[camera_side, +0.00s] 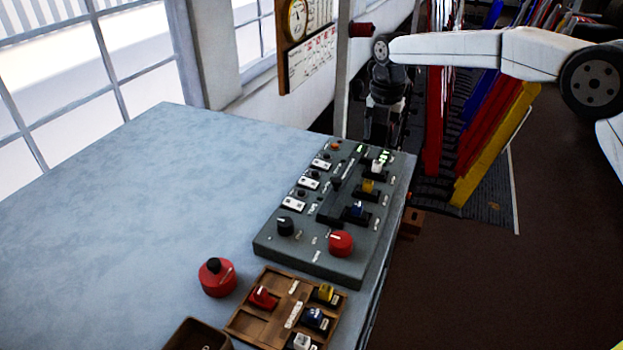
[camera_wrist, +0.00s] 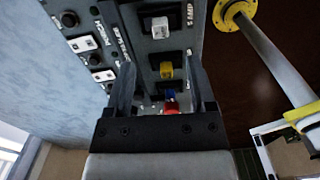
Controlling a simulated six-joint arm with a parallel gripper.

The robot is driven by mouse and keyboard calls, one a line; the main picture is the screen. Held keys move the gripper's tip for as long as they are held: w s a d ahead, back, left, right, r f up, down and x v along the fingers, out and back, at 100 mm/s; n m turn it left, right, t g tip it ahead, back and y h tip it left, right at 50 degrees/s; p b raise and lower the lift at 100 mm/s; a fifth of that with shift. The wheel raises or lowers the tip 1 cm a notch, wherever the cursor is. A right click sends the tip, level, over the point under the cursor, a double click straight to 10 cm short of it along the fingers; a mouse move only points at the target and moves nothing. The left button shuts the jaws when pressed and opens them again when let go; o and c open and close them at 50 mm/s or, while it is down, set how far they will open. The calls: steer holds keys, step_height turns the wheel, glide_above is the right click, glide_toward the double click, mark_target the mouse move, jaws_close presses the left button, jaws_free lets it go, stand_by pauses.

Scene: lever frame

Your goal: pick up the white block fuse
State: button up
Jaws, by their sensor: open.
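A white block fuse (camera_side: 377,166) sits in the top black socket of the grey control panel (camera_side: 290,250). It also shows in the wrist view (camera_wrist: 160,27), beyond the fingertips. A second white block (camera_side: 302,342) lies in the wooden tray (camera_side: 243,318), partly cut off by the picture's bottom edge. My gripper (camera_wrist: 163,62) is open and empty above the panel. The yellow fuse (camera_wrist: 166,70), the blue fuse (camera_wrist: 169,93) and the red knob (camera_wrist: 171,107) show between its fingers. In the side view my dark gripper hangs over the panel's far end.
On the panel stand the yellow fuse (camera_side: 368,186), the blue fuse (camera_side: 357,209), the red knob (camera_side: 341,242) and a black knob (camera_side: 285,226). The tray also holds red, yellow and blue pieces. The table's left side is clear.

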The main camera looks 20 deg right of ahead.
mark_target(378, 162)
steer(key=shift+f, duration=3.9)
jaws_close()
